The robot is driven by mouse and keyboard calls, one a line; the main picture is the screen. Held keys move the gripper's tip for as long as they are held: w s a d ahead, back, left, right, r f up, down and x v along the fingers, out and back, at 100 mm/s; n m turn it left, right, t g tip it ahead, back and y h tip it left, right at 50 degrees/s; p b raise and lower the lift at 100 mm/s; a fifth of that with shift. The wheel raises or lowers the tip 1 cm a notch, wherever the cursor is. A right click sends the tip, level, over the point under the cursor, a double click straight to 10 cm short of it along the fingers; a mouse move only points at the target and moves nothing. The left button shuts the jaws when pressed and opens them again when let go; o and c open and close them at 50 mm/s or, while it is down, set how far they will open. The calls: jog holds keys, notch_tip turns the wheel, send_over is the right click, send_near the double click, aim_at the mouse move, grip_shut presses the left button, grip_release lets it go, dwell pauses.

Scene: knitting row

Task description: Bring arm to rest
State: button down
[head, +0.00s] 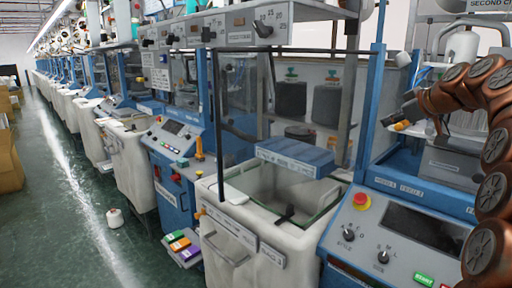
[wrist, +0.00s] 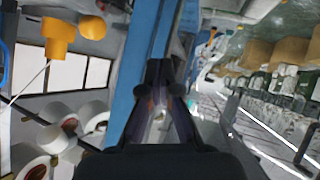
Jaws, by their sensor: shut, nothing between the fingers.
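My arm, with copper-coloured links, is raised and bent at the right edge of the head view, in front of the blue knitting machine (head: 375,140). My gripper (wrist: 159,70) shows in the wrist view, its two dark fingers together at the tips with nothing between them. Behind the fingers runs a blue machine post (wrist: 140,62), and I cannot tell how far it is from them.
A control panel with a red button (head: 361,201) stands below the arm. A white bin (head: 228,262) with a blue box (head: 296,157) on it is left of that. A yarn cone (head: 115,218) lies on the green aisle floor (head: 70,200), mostly clear. Cartons (head: 8,155) line the far left.

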jog(key=s+a+f+m+g+p, duration=0.15)
jog(key=s+a+f+g, duration=0.25)
jog(key=s+a+f, duration=0.5)
jog(key=s+a+f+m+g, duration=0.25)
jog(key=s+a+f, duration=0.45)
jog(key=s+a, duration=0.35)
jog(key=s+f+m+g+h, duration=0.1)
jog(key=s+f, duration=0.3)
jog(key=s, duration=0.6)
jog(key=s+f+m+g+h, duration=0.1)
jog(key=s+f+g, duration=0.2)
jog(key=s, duration=0.7)
jog(key=s+f+m+g+h+p, duration=0.1)
jog(key=s+f+g, duration=0.1)
jog(key=s+f, duration=0.5)
jog(key=s+d, duration=0.1)
jog(key=s, duration=0.2)
jog(key=shift+s+f+m+h, duration=0.2)
jog(key=shift+m+h, duration=0.2)
jog(key=shift+a, duration=0.1)
